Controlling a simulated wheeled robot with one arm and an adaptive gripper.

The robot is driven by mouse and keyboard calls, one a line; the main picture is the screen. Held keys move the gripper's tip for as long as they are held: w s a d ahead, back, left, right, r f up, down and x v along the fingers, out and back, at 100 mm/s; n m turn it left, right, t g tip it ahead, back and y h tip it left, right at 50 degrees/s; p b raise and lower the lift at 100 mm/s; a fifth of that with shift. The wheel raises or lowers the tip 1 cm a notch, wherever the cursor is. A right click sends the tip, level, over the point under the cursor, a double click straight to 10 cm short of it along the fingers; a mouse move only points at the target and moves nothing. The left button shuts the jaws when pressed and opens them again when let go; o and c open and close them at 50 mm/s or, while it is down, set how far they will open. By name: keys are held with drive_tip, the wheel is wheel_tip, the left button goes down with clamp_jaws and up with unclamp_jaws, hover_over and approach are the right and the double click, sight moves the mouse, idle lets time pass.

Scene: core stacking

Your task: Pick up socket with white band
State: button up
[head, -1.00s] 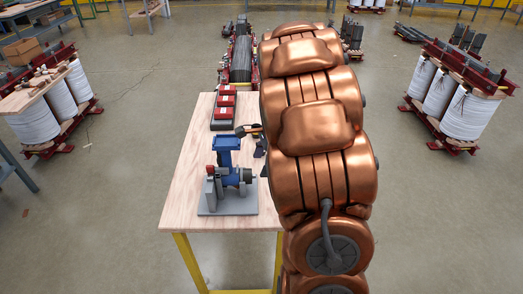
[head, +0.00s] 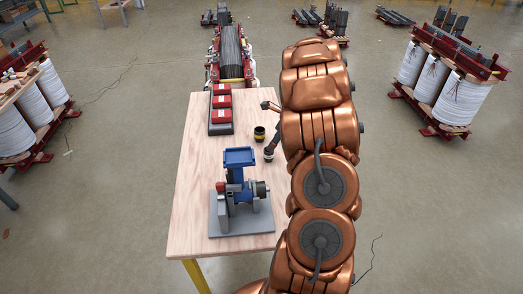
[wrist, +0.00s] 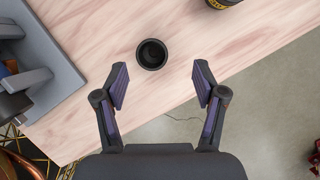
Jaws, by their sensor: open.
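A dark socket (wrist: 151,54) stands upright on the wooden table in the wrist view, seen from above with its round opening up. In the head view a dark socket with a pale band (head: 269,154) stands near the table's right edge and appears to be the same one. A second socket with a yellow band (head: 259,133) stands just behind it; it also shows at the wrist view's top edge (wrist: 224,3). My gripper (wrist: 161,84) is open and empty, its fingers apart, with the nearer socket just ahead of the gap between them. My arm hides much of the gripper in the head view.
The wooden table (head: 190,190) holds a grey-based blue fixture (head: 239,190) left of the sockets and a dark tray with red boxes (head: 221,127) behind. The fixture's base also shows at left in the wrist view (wrist: 52,70). Open floor lies right of the table.

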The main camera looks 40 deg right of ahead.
sight(267, 154)
drive_tip(key=shift+x, duration=1.2)
drive_tip(key=f, duration=0.1)
drive_tip(key=a+f+p, duration=0.1)
drive_tip(key=f, duration=0.1)
drive_tip(key=shift+w+a, duration=0.2)
drive_tip(key=shift+w, duration=0.05)
drive_tip(key=shift+p+x, duration=0.35)
drive_tip(key=shift+x, duration=0.55)
drive_tip(key=c, duration=1.3)
